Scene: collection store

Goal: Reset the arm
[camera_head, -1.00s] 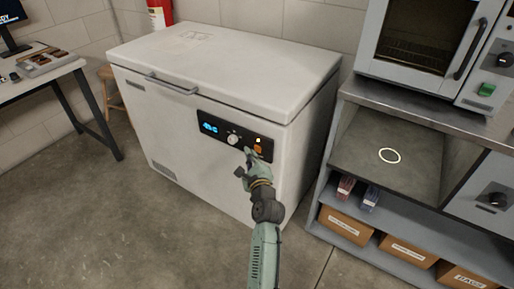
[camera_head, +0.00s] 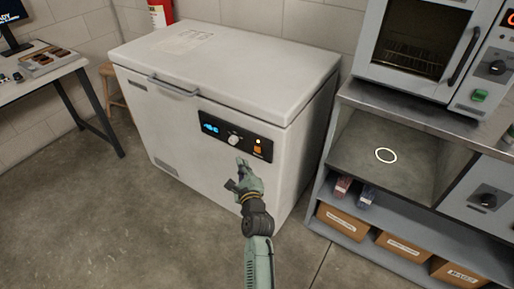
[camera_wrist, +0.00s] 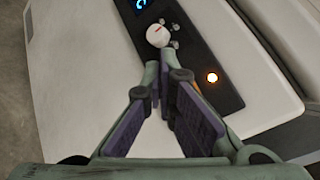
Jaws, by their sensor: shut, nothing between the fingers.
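My gripper (camera_head: 239,172) is shut and empty in front of the chest freezer (camera_head: 172,125), just below its control panel (camera_head: 225,132). In the wrist view the fingertips of my gripper (camera_wrist: 160,75) come together just below the white knob (camera_wrist: 158,36), and I cannot tell whether they touch anything. The knob (camera_head: 234,140) shows clear of my gripper in the head view. The panel has a blue lit display (camera_head: 211,128), an orange switch (camera_head: 257,149) and a small lit lamp (camera_wrist: 211,77). The freezer lid (camera_head: 235,65) is down.
A metal bench (camera_head: 415,118) with an oven (camera_head: 420,45) stands close on the right, with cardboard boxes (camera_head: 343,222) on its lower shelf. A table (camera_head: 45,80) and a stool (camera_head: 108,72) are at the left. The floor (camera_head: 130,215) in front is clear.

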